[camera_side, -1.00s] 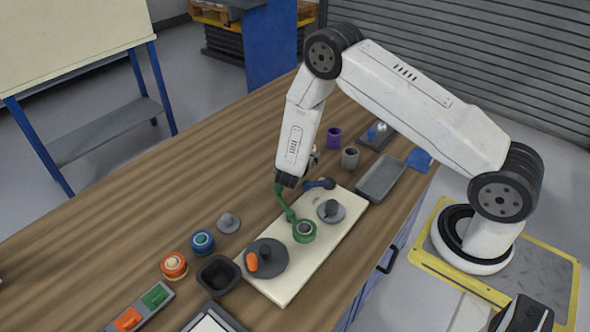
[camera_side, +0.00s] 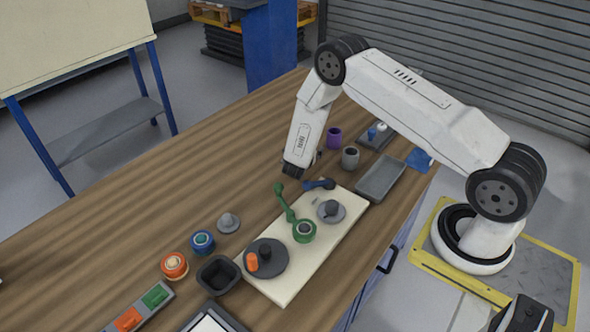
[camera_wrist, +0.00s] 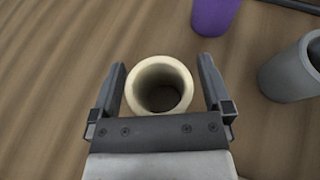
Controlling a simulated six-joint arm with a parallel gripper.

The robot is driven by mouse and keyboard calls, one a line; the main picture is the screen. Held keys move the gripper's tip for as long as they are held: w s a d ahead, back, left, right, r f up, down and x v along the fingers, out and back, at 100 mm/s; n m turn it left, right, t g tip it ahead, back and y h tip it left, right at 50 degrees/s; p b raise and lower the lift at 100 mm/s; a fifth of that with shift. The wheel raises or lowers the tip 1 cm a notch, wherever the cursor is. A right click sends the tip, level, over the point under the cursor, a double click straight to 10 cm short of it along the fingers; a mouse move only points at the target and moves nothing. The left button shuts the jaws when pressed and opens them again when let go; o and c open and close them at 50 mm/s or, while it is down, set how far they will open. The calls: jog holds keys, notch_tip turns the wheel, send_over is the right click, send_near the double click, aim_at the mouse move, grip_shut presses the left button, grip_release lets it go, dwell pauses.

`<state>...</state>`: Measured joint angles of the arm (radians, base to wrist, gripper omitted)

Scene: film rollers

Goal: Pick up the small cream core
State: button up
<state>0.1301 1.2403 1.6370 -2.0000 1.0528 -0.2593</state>
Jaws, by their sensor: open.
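The small cream core (camera_wrist: 159,84) is a short hollow tube standing upright on the wooden table in the wrist view, its open end facing up. My gripper (camera_wrist: 161,85) is open, with one finger on each side of the core and a gap showing on both sides. The wrist view does not show clearly how far down the fingers reach. In the side view my gripper (camera_side: 294,172) is low over the table behind the cream board, and the core is mostly or wholly hidden by my arm.
A purple cup (camera_wrist: 214,14) and a grey cup (camera_wrist: 293,72) stand to the right in the wrist view. In the side view a cream board (camera_side: 290,283) carries a green crank piece (camera_side: 303,231) and grey discs. A grey tray (camera_side: 381,178) lies right.

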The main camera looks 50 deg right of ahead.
dwell(0.4)
jog(key=c, duration=1.2)
jog(key=shift+r, duration=0.15)
jog(key=shift+c, duration=0.2)
jog(key=shift+r, duration=0.85)
jog(key=s+a+r, duration=0.2)
jog(key=s+r, duration=0.3)
jog(key=s, duration=0.1)
jog(key=s+a+r, duration=0.2)
jog(key=s+r, duration=0.4)
jog(key=s, duration=0.1)
jog(key=shift+s+a, duration=0.15)
jog(key=shift+a, duration=0.15)
jog(key=shift+a, duration=0.1)
